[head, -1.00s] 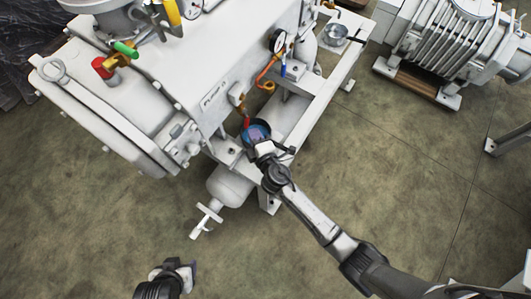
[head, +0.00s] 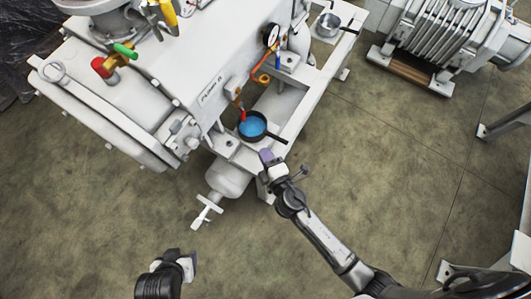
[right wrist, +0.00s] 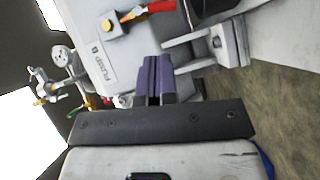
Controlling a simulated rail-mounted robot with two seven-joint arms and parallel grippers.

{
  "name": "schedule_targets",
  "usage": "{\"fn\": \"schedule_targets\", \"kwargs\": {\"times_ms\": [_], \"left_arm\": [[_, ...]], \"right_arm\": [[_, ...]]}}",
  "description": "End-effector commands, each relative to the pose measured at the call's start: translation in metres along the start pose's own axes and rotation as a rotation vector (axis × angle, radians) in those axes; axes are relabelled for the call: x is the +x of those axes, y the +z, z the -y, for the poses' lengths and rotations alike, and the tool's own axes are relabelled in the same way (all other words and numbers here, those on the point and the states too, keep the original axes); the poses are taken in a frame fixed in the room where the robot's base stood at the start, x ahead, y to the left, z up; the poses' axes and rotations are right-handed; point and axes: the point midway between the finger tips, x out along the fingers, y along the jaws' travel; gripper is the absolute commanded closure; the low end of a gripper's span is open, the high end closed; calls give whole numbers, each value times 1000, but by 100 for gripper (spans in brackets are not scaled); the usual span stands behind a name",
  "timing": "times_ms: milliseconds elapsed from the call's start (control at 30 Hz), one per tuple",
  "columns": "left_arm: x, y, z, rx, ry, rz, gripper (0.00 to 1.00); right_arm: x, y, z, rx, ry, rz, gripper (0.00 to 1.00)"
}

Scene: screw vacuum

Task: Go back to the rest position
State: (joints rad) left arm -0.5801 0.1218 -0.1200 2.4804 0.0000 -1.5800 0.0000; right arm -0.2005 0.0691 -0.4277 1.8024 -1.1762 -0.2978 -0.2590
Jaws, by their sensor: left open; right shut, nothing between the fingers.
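My right gripper (head: 268,158) is shut and empty in the head view, just below the pump frame. It stands beside a dark pan (head: 253,125) with a blue inside, apart from it. In the right wrist view its purple fingers (right wrist: 153,78) are together, with the white pump body behind them. My left gripper (head: 188,266) is open and empty over the floor at the bottom left of the head view.
The large white pump (head: 180,75) fills the upper left, with a white valve handle (head: 206,208) hanging below. A metal pot (head: 328,24) sits on its frame (head: 308,90). A grey ribbed machine (head: 455,40) stands top right. The floor (head: 120,220) below is clear.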

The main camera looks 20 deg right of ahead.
Motion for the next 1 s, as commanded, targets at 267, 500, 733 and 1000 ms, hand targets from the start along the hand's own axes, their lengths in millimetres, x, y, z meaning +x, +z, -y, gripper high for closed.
{"fn": "schedule_targets", "kwargs": {"times_ms": [267,500,733,1000], "left_arm": [[0,0,1,3,-2,1,42],[0,0,1,2,-2,1,42],[0,0,0,-1,1,0,42],[-4,-2,-2,-7,5,0,42]], "right_arm": [[0,0,0,0,0,0,100],[0,1,0,19,-2,6,100],[-7,42,16,211,-99,277,100],[-54,83,1,816,-355,714,100]]}}
